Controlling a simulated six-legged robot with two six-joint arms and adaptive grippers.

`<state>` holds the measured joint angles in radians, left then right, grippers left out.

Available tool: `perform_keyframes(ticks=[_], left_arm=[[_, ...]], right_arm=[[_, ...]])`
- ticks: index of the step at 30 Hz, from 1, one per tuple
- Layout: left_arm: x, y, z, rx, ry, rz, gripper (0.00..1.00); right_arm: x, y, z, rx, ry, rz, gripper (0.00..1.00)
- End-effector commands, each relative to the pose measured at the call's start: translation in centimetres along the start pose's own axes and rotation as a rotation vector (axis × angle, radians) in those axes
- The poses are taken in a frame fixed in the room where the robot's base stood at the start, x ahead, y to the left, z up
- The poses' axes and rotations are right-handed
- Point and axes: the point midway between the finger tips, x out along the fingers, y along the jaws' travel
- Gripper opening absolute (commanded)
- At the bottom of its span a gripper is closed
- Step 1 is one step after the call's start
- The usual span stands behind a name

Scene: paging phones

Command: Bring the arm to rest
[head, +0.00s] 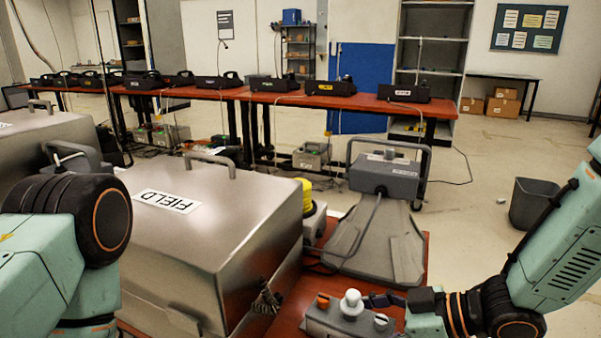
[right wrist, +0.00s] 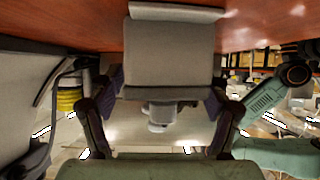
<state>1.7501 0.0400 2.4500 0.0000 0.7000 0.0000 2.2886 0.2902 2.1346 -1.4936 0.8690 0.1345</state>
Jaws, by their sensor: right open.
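My right arm (head: 560,230) comes in from the right in the head view and reaches down to the table's near edge. Its gripper (head: 392,299) is beside a small grey box (head: 336,321) with a white round knob on top. In the right wrist view the two fingers of the right gripper (right wrist: 158,105) are spread apart. A grey box (right wrist: 172,55) with a knob shows between and beyond them; I cannot tell whether they touch it. My left arm (head: 50,240) shows at the left, but its gripper is out of the picture.
A metal case marked FIELD (head: 215,215) stands left of centre. A grey device with a handle (head: 385,175) and a yellow ringed part (head: 305,194) are behind the small box. A dark bin (head: 532,203) stands on the floor at right. Long red tables (head: 340,101) hold several black devices.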

Motion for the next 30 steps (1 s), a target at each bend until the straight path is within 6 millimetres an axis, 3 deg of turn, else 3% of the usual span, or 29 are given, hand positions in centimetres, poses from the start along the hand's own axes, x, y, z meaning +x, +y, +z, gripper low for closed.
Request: perform_keyframes(ticks=[3, 6, 21, 30], left_arm=[[0.6, 0.0, 0.0, 0.0, 0.0, 0.0, 0.0], [-0.9, 0.0, 0.0, 0.0, 0.0, 0.0, 0.0], [-5.2, 0.0, 0.0, 0.0, 0.0, 0.0, 0.0], [-7.7, 0.1, 0.0, 0.0, 0.0, 0.0, 0.0]], right_arm=[[1.2, -0.1, 0.1, -0.002, -0.002, -0.002, 0.77], [-0.2, 0.1, -2.1, -0.003, 0.003, 0.002, 0.77], [-4.0, 0.0, -9.2, -0.002, 0.001, 0.002, 0.77], [-5.8, 0.3, -8.6, 0.022, 0.02, 0.044, 0.77]])
